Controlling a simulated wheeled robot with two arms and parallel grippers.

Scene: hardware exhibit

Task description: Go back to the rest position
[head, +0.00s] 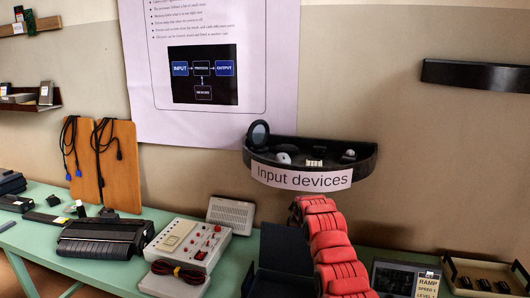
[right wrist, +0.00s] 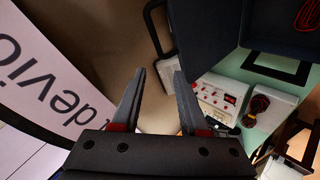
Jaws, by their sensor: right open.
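My right gripper (right wrist: 158,80) shows in the right wrist view. Its two grey fingers are spread apart with nothing between them. Its fingertips point towards bare beige wall, beside the white label (right wrist: 45,80) of the shelf on the left. In the head view I make out neither gripper. A red segmented form (head: 335,250) rises from the bottom edge to just below the "Input devices" shelf (head: 365,165); I cannot tell for sure whether it is my arm. My left arm is not in view.
A green table (head: 45,240) carries a black printer-like machine (head: 105,237), a white panel with red knobs (head: 190,245), a dark case (head: 285,250) and a tray (head: 480,272). The panel also shows in the right wrist view (right wrist: 222,97). A black shelf (head: 475,75) hangs at right.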

